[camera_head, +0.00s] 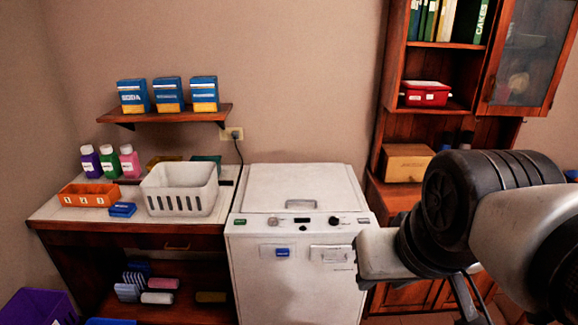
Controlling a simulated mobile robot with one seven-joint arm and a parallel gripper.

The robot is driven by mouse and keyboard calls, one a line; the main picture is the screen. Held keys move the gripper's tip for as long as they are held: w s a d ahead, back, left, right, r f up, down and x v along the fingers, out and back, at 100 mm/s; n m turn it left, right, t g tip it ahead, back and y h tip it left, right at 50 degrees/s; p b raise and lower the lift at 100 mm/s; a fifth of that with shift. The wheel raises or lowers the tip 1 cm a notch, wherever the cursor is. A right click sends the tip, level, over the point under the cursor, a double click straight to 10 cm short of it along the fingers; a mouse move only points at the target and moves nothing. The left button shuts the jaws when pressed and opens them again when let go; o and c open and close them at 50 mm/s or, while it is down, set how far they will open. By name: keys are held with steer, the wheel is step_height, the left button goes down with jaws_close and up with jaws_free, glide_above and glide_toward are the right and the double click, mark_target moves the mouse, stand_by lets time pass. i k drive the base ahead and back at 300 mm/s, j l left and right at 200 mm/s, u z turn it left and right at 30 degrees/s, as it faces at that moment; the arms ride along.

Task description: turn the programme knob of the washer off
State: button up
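The white washer (293,270) stands in the middle of the view, against the wall, with its lid down. Its control panel along the upper front edge carries a dark knob (334,221) right of centre and another round knob (273,221) left of centre, with a small dark display between them. I cannot tell which is the programme knob or how either is turned. My arm reaches in from the right and covers the washer's lower right side. My gripper's fingertips do not show.
Left of the washer, a counter (52,209) holds a white basket (180,188), an orange tray (90,194) and several bottles. A shelf (173,116) above holds blue boxes. A wooden cabinet (394,60) with an open glass door (528,55) stands at the right.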

mark_target(334, 222)
steer(key=i+j, duration=0.2)
steer(key=i, duration=0.2)
steer(key=i+j, duration=0.2)
steer(key=i, duration=0.15)
steer(key=i+j, duration=0.25)
steer(key=i, duration=0.15)
steer(key=l+z, duration=0.05)
